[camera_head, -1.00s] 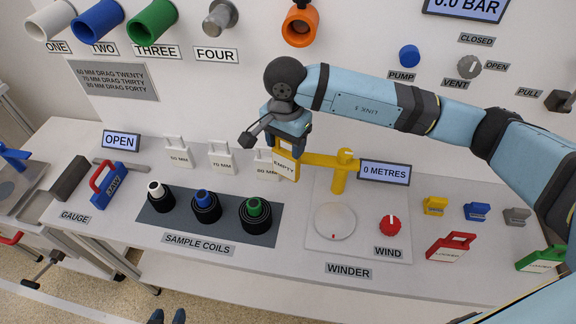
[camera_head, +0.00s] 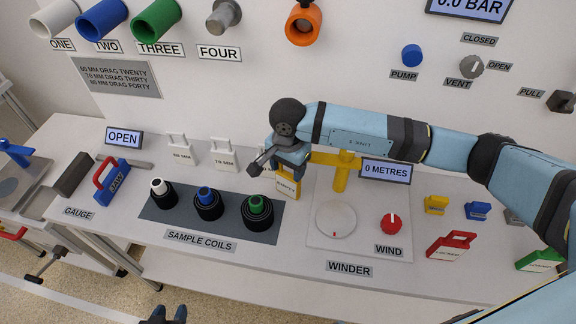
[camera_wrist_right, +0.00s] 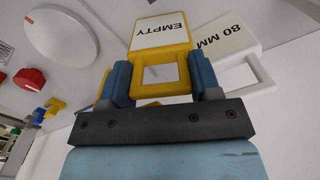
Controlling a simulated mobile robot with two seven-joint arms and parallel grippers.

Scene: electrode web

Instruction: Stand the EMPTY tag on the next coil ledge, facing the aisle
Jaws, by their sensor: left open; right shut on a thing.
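The EMPTY tag (camera_head: 287,187), a white plate in a yellow frame with a looped handle, is held low over the bench behind the black coil with the green core. My right gripper (camera_head: 290,165) is shut on its handle from above. In the right wrist view the EMPTY tag (camera_wrist_right: 160,33) sits between the fingers (camera_wrist_right: 160,80), beside the white 80 MM tag (camera_wrist_right: 222,40). I cannot tell whether its lower edge touches the bench. My left gripper (camera_head: 168,315) shows only its fingertips at the bottom edge, open and empty. No ledge is labelled as the coil ledge.
Three sample coils (camera_head: 208,204) stand on a grey mat (camera_head: 230,231). White 50 MM (camera_head: 181,155) and 70 MM (camera_head: 224,160) tags stand behind them. The winder's yellow post (camera_head: 341,178), white disc (camera_head: 336,218) and red WIND knob (camera_head: 392,224) are close on the right.

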